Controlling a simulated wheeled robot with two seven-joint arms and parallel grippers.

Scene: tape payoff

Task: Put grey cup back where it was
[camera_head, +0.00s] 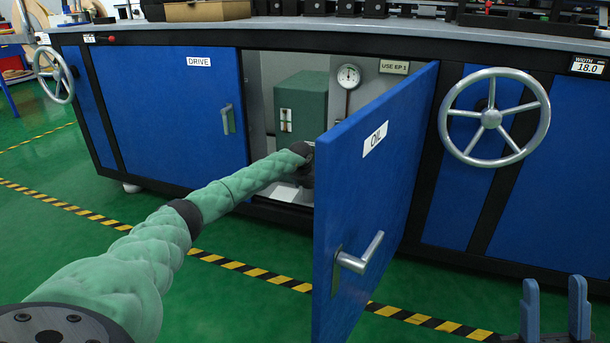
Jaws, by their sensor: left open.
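I cannot make out a grey cup in this view. My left arm, in a green sleeve, reaches from the lower left into the open cabinet behind the OIL door (375,190). My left gripper (305,166) is a dark shape at the cabinet opening, beside the door's edge. Its fingers are mostly hidden, and I see nothing held in it. My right gripper (553,292) is at the lower right corner, with its two blue fingers upright and apart, empty.
The OIL door stands swung out towards me, its lever handle (358,255) sticking out. Inside are a green box (301,105), a dial gauge (348,77) and a pale flat patch (289,192). The DRIVE door (165,120) is shut. A handwheel (493,117) juts out at right.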

